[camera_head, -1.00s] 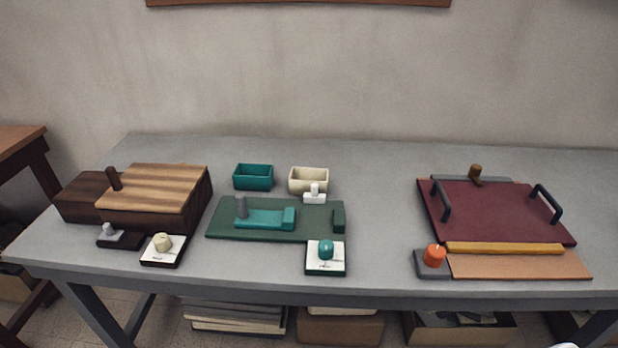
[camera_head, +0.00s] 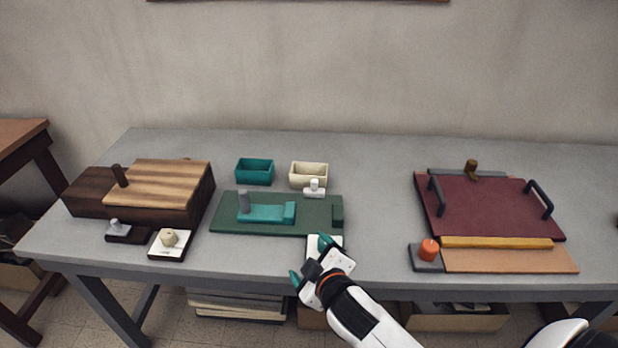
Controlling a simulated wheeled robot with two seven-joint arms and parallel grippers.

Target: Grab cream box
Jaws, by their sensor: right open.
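The cream box (camera_head: 309,176) is a small open-topped tray standing near the middle of the grey table, behind the green board. A small white block with a knob (camera_head: 314,189) stands just in front of it. My right gripper (camera_head: 308,258) is open and empty at the table's front edge, below and in front of the cream box and well apart from it. My left gripper is not in view.
A teal box (camera_head: 255,172) stands left of the cream box. The green board (camera_head: 270,228) with teal parts lies in front. A wooden box (camera_head: 150,190) is at left, a maroon board with handles (camera_head: 490,208) at right. Bare table lies between the green and maroon boards.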

